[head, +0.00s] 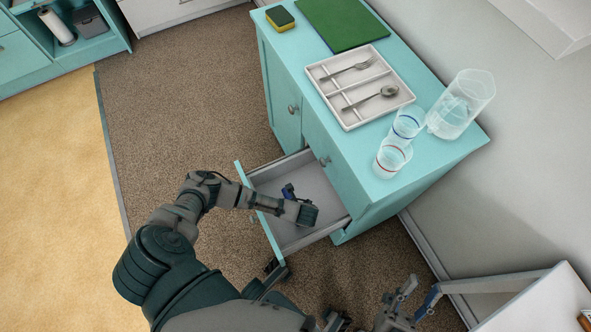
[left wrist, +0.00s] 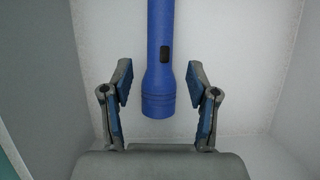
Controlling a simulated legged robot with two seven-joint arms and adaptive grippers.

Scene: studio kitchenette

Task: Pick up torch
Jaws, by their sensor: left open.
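A blue torch (left wrist: 160,58) with a dark switch lies in the open drawer (head: 262,180). In the left wrist view, its thick end reaches down between the fingers of my left gripper (left wrist: 158,85). The fingers are wide apart, with a gap on both sides of the torch. In the head view my left arm reaches into the drawer. The wrist hides most of the gripper there, and I cannot make out the torch for certain. My right gripper (head: 418,294) is at the bottom right, outside the drawer, with its fingers apart and nothing between them.
The teal cabinet (head: 290,60) carries a cutlery tray (head: 349,124) with fork and spoon, a green board (head: 335,22), a sponge (head: 280,18), two glasses (head: 392,158) and a clear jug (head: 462,103). A white tabletop (head: 545,305) stands at the lower right. Drawer walls surround my left gripper.

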